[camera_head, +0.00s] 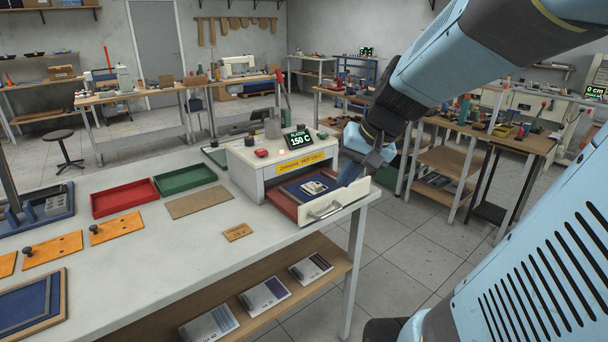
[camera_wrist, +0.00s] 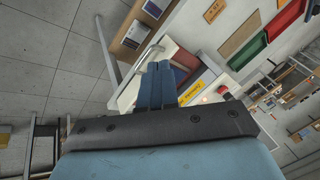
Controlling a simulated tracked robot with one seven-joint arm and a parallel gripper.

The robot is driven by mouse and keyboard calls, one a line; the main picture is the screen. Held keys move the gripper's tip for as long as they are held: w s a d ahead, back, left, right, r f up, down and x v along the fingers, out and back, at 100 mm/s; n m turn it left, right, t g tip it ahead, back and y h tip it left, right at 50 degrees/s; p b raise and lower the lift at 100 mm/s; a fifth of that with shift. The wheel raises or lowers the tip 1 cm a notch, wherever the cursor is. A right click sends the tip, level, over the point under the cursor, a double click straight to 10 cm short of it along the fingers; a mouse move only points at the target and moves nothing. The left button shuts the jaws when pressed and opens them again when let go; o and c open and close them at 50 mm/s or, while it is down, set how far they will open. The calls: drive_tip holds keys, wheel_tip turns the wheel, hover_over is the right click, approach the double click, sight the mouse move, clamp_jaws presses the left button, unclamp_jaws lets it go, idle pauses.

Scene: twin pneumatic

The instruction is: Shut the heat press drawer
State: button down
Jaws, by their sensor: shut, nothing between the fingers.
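The heat press (camera_head: 275,155) is a white box on the workbench, with a lit display (camera_head: 299,139) reading 150 C and a yellow label. Its drawer (camera_head: 318,208) is pulled out toward the front, with a white front panel and a bar handle (camera_head: 325,210). A blue pad with a small pale item (camera_head: 313,187) lies in the drawer. My gripper (camera_head: 365,165) is shut and empty, at the right side of the drawer. In the wrist view, the closed fingers (camera_wrist: 157,85) overlap the drawer area, beside the handle (camera_wrist: 150,57). I cannot tell whether they touch the drawer.
A red tray (camera_head: 124,198), a green tray (camera_head: 185,178) and a brown board (camera_head: 199,202) lie left of the press. A small tag (camera_head: 238,232) lies in front of it. Open floor lies right of the bench.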

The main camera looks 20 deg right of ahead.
drive_tip(key=w+d+f+m+t, duration=0.1)
drive_tip(key=w+d+f+m, duration=0.25)
drive_tip(key=d, duration=0.45)
drive_tip(key=w+d+f+m+t, duration=0.2)
drive_tip(key=d+f+m, duration=0.15)
drive_tip(key=d, duration=0.45)
drive_tip(key=w+d+f+m+t, duration=0.1)
drive_tip(key=w+d+f+m, duration=0.25)
drive_tip(key=d, duration=0.45)
approach(366, 191)
drive_tip(key=shift+n, duration=0.25)
drive_tip(key=shift+x, duration=3.05)
